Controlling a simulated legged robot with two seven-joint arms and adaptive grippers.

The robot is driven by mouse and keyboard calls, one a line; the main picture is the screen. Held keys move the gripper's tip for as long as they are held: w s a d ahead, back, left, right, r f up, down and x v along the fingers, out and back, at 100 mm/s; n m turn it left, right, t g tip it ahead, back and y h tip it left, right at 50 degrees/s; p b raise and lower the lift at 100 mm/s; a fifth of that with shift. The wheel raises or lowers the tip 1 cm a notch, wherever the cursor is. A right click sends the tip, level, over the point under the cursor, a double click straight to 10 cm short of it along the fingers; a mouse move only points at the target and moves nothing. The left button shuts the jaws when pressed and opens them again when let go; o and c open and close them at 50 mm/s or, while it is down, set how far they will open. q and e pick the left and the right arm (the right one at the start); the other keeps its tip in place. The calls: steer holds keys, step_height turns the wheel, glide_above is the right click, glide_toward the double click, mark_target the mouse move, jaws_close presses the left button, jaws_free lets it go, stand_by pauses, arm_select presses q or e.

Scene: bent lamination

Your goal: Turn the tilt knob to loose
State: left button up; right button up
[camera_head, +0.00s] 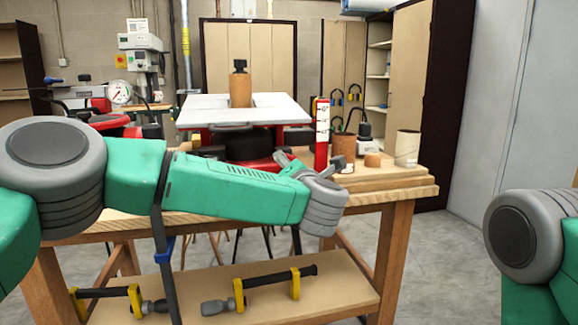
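A sanding machine with a flat grey table (185,112) and a brown upright spindle drum (240,90) stands on the workbench. A red upright scale (321,145) with angle marks stands at the table's right side. The tilt knob cannot be made out clearly; my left arm crosses in front of the machine's lower part. Red parts of the base (262,164) show just above my forearm. My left gripper (293,163) is mostly hidden behind my grey wrist, close to these red parts in the picture. Whether it touches anything cannot be seen. My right arm shows at the right edge, its gripper out of frame.
The wooden workbench (385,195) holds a brown cylinder (342,150), a short brown block (372,159) and a pale cylinder (407,148) at right. Yellow clamps (239,294) lie on the lower shelf (335,290). The floor at right is clear.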

arm_select(q)
steer(key=shift+a+r, duration=0.15)
steer(key=shift+r, duration=0.2)
steer(key=shift+w, duration=0.15)
steer(key=v, duration=1.2)
steer(key=shift+f, duration=0.2)
steer(key=shift+w+f, duration=0.1)
